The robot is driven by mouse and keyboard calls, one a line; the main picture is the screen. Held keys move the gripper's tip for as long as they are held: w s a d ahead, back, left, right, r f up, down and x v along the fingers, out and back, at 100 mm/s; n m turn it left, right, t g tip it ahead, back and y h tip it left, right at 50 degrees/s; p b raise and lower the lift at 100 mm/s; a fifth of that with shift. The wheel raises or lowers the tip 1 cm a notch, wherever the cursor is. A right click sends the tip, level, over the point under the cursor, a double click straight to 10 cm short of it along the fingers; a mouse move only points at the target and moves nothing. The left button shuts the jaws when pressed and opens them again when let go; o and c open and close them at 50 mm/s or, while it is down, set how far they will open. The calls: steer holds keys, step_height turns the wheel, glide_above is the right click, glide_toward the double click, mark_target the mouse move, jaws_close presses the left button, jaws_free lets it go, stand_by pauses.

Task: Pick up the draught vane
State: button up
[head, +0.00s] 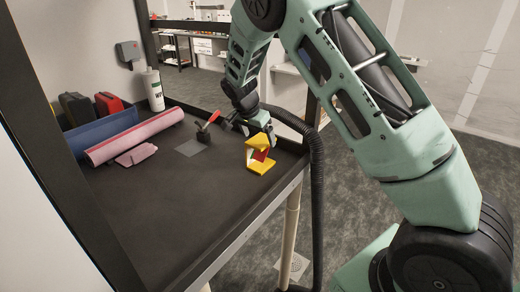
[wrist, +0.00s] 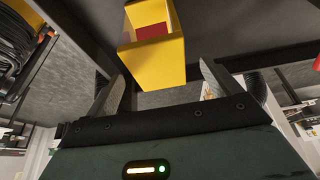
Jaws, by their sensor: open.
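The draught vane, which I take to be the yellow frame with a red piece inside (head: 262,165), stands on the dark bench top near its right edge. In the wrist view the yellow frame (wrist: 155,55) is ahead of my gripper (wrist: 161,72), roughly between the two fingers. My gripper (head: 240,122) is open and just behind the frame in the head view. No finger is clearly seen touching it. Part of the frame's far side is hidden.
A black block with a red flap (head: 203,133) stands left of the frame. Pink (head: 135,135) and blue (head: 100,131) rolls, a white bottle (head: 153,90) and red (head: 108,103) and black cases line the left. A black hose (head: 317,190) hangs at the right edge. The front bench is clear.

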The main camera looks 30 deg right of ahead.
mark_target(260, 141)
steer(key=p+x, duration=0.3)
steer(key=x, duration=0.1)
steer(key=shift+s+d+f, duration=0.1)
steer(key=shift+d+f, duration=0.05)
steer(key=shift+f, duration=0.25)
steer(key=shift+d+f+p, duration=0.2)
steer(key=shift+f+p, duration=0.1)
steer(key=shift+f, duration=0.3)
steer(key=c, duration=1.1)
